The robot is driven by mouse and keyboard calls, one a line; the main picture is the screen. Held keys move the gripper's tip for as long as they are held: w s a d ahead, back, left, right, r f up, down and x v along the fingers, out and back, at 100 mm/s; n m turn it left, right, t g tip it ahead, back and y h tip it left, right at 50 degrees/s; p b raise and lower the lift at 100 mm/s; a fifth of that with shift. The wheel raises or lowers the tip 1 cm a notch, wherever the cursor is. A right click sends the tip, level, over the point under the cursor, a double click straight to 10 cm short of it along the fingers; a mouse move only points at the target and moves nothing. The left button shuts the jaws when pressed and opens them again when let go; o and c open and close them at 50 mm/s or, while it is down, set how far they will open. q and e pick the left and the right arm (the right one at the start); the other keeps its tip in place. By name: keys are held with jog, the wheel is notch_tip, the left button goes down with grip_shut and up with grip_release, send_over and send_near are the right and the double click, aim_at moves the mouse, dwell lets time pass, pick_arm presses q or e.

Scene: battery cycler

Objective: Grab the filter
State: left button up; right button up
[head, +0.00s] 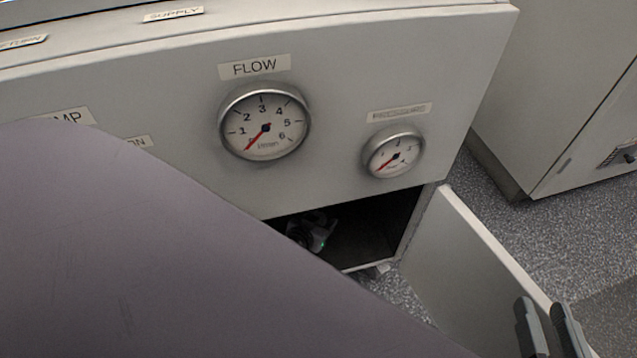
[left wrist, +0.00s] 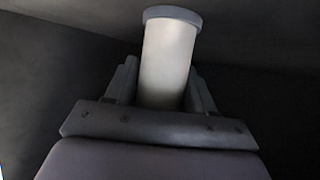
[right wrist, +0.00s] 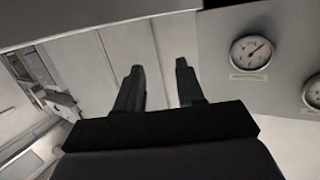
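The filter (left wrist: 166,62) shows in the left wrist view as a pale upright cylinder with a dark grey cap, inside a dark compartment. My left gripper (left wrist: 165,85) has one finger on each side of its lower part. I see no clear gap, but I cannot tell whether the fingers press on it. In the head view my left arm hides much of the open compartment (head: 372,226). My right gripper (head: 545,325) is in front of the open door, fingers apart and empty; it also shows in the right wrist view (right wrist: 158,68).
The cabinet door (head: 470,265) stands open to the right of the compartment. Above are a flow gauge (head: 264,121) and a pressure gauge (head: 394,152). Another cabinet (head: 560,90) stands to the right, with speckled floor (head: 535,230) between.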

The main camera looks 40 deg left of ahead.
pick_arm(q)
jog(key=c, duration=0.4)
jog(key=shift+r, duration=0.1)
jog(key=shift+c, duration=0.2)
